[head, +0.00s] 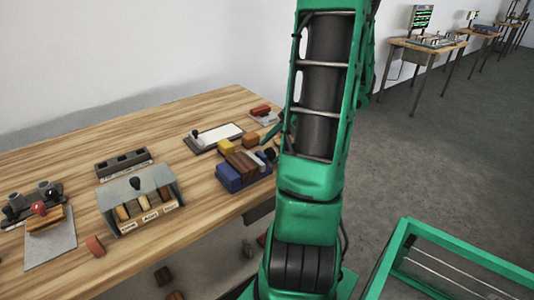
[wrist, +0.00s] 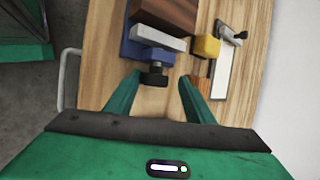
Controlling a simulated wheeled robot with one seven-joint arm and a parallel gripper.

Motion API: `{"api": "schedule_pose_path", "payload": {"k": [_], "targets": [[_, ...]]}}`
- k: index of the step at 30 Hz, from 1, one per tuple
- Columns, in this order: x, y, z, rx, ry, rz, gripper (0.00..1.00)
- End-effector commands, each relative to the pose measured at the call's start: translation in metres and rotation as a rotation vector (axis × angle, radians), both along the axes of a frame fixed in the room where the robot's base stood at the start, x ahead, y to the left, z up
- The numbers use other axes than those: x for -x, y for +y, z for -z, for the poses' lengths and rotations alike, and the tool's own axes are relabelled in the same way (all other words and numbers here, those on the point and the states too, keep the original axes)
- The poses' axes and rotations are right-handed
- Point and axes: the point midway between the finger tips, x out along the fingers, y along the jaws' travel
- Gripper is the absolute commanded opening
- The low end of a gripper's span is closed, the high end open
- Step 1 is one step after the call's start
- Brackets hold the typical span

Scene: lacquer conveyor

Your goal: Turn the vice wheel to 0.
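The blue vice (head: 230,180) stands at the right front edge of the wooden bench, with a dark brown block (head: 243,162) in it. It also shows at the top of the wrist view (wrist: 137,50), with a light grey jaw (wrist: 160,38). The black vice wheel (wrist: 154,76) is on its near side in the wrist view; its marks are too small to read. My gripper (wrist: 159,82) is open, its two green fingers apart with the wheel between their tips. I cannot tell whether they touch it. In the head view my arm hides most of the gripper.
Yellow (head: 226,146) and orange (head: 250,140) blocks lie near the vice. A white-topped board (head: 215,136) is behind. A grey sorting box (head: 140,200) and a red-knobbed fixture (head: 40,208) stand left. Several blocks lie on the floor. A green frame (head: 450,260) is at lower right.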

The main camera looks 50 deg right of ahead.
Motion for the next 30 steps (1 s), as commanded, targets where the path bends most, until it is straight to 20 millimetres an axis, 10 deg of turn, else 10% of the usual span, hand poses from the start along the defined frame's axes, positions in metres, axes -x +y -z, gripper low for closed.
{"api": "schedule_pose_path", "payload": {"k": [13, 30], "targets": [[0.006, -0.001, -0.004, -0.006, 0.008, 0.003, 0.54], [0.054, -0.025, -0.076, -0.003, 0.006, 0.002, 0.54]]}}
